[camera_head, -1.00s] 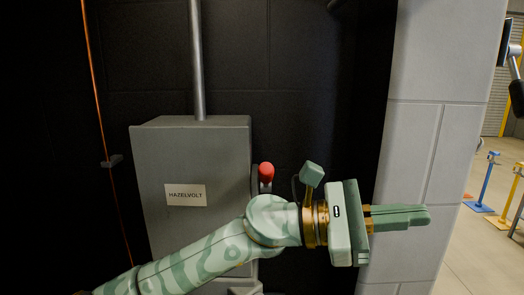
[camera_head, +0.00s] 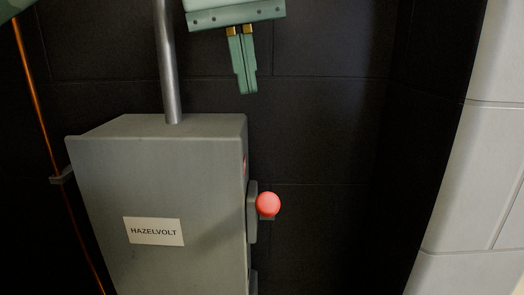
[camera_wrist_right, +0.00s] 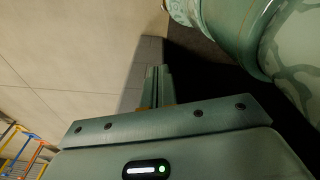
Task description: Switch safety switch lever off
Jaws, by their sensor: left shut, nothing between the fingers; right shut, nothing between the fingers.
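The safety switch is a grey metal box (camera_head: 165,180) with a HAZELVOLT label (camera_head: 153,231), on the dark block wall in the head view. Its lever shows as a red ball knob (camera_head: 268,204) on the box's right side, pointing outward; its arm is mostly hidden behind the knob. My left gripper (camera_head: 246,92) points down above the knob and slightly left of it, clear of the box. Its fingers are shut and empty. My right gripper (camera_wrist_right: 155,68) shows in the right wrist view, shut with nothing held, pointing at the floor and a pale block edge.
A grey conduit (camera_head: 168,70) rises from the box top, left of my left gripper. An orange cable (camera_head: 37,95) runs down the left. A pale block wall (camera_head: 470,190) bounds the right side. Dark wall right of the knob is clear.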

